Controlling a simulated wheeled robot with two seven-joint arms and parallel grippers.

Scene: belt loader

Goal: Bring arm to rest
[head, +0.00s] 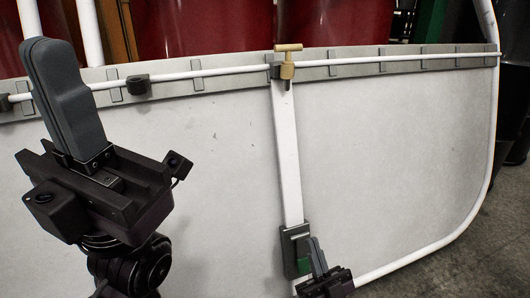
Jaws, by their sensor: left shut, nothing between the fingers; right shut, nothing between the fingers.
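My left gripper (65,95) stands large in the left of the head view, its dark grey fingers pointing up and pressed together with nothing between them. Its wrist comes in from the bottom edge, in front of the pale panel (390,150). My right gripper (316,252) shows at the bottom, right of the middle. Its fingers are shut, also pointing up, close in the picture to the lower end of the white upright bar (287,160). Most of my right arm is out of view.
A white rail (400,58) runs across the panel's top with a brass-coloured T-handle (287,62) and a black clamp (138,85). A grey bracket with a green patch (296,250) sits low on the bar. Red drums (200,25) stand behind. Bare floor (475,245) shows at the right.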

